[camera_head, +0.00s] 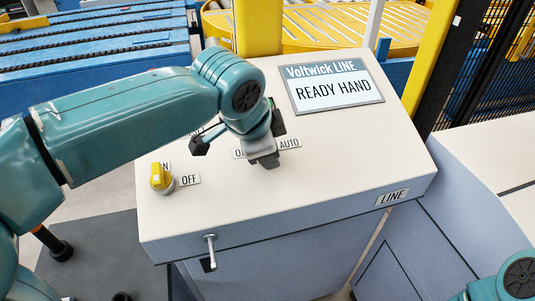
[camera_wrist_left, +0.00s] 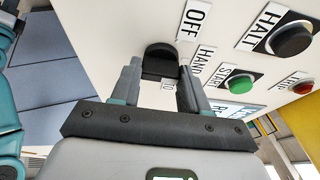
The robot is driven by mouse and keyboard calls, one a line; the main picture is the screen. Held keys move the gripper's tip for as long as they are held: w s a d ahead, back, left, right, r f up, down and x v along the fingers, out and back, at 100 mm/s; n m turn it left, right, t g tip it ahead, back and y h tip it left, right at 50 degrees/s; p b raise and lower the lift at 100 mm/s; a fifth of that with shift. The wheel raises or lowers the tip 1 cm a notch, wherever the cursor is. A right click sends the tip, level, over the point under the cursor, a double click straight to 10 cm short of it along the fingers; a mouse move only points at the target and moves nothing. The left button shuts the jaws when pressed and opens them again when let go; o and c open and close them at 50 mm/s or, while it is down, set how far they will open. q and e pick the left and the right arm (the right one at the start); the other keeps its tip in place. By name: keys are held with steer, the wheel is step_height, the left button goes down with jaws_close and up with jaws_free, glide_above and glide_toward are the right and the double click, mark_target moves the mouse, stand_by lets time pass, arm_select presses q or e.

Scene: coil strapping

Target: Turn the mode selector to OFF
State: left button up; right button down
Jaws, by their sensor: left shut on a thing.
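The mode selector is a black knob (camera_wrist_left: 160,62) on the pale sloped panel. In the left wrist view it sits between the two fingers of my left gripper (camera_wrist_left: 158,78), which is shut on it. The OFF label (camera_wrist_left: 194,20) and HAND label (camera_wrist_left: 203,62) lie to its right in that view. In the head view my left gripper (camera_head: 264,158) covers the knob, with the AUTO label (camera_head: 289,143) to its right and a partly hidden label to its left. The display (camera_head: 332,88) reads READY HAND. My right gripper is not in view.
A yellow switch (camera_head: 160,178) with an OFF label (camera_head: 190,180) stands at the panel's left. The wrist view shows a black HALT button (camera_wrist_left: 291,40) and green START button (camera_wrist_left: 240,83). A handle (camera_head: 209,252) hangs on the cabinet front.

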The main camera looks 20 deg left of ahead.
arm_select(q)
steer(key=n+b, duration=0.1)
steer(key=n, duration=0.1)
steer(key=n+t+y+b, duration=0.1)
steer(key=n+b, duration=0.2)
steer(key=n, duration=0.1)
steer(key=shift+s+d+f+y, duration=0.1)
steer(key=shift+d+f+y, duration=0.05)
steer(key=shift+f+y, duration=0.15)
steer(key=n+b, duration=0.1)
steer(key=n, duration=0.2)
steer(key=shift+t+y+b, duration=0.3)
steer(key=shift+y+b, duration=0.1)
steer(key=shift+d+n+y+b, duration=0.15)
steer(key=shift+n+y+b, duration=0.5)
steer(key=shift+n, duration=1.05)
steer(key=shift+s, duration=0.1)
steer(key=o, duration=0.9)
steer(key=shift+o, duration=0.8)
steer(key=shift+r, duration=0.1)
